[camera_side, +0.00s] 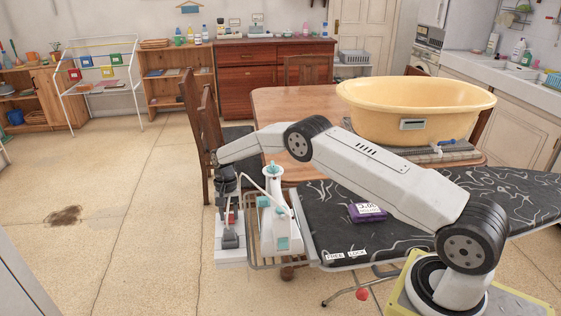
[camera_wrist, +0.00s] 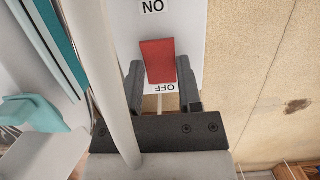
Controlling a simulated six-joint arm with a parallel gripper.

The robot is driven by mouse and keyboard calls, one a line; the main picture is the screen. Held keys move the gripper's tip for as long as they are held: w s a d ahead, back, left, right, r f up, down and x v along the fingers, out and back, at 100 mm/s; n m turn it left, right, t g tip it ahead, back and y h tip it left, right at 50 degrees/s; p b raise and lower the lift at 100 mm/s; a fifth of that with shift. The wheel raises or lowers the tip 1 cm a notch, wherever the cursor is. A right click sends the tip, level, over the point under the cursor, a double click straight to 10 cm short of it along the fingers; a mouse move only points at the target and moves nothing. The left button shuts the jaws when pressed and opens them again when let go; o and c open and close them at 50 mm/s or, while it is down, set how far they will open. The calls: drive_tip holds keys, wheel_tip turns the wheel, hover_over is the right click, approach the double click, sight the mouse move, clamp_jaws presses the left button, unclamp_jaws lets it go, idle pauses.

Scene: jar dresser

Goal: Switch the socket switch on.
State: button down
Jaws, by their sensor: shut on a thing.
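The socket switch (camera_wrist: 158,61) is a red rocker on a white panel. In the wrist view, ON is printed above it and OFF below it, both upside down. My gripper (camera_wrist: 159,72) has its dark fingers on either side of the red rocker and is shut on it. In the side view, my gripper (camera_side: 229,214) points down over the white socket strip (camera_side: 231,256) at the left end of the ironing board, with a bit of red showing beside it. I cannot tell which way the rocker is tipped.
A white and teal iron (camera_side: 277,215) stands upright right beside my gripper on a wire rest. Its pale cord (camera_wrist: 112,80) crosses close to the gripper. A purple box (camera_side: 367,212) lies on the black ironing board (camera_side: 325,211). Open floor lies to the left.

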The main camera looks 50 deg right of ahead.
drive_tip(key=shift+w+d+g+y, duration=0.1)
drive_tip(key=shift+g+y, duration=0.2)
drive_tip(key=shift+c, duration=1.4)
unclamp_jaws()
drive_tip(key=shift+r, duration=0.1)
drive_tip(key=v, duration=0.7)
drive_tip(key=shift+r, duration=0.3)
drive_tip(key=shift+w, duration=0.1)
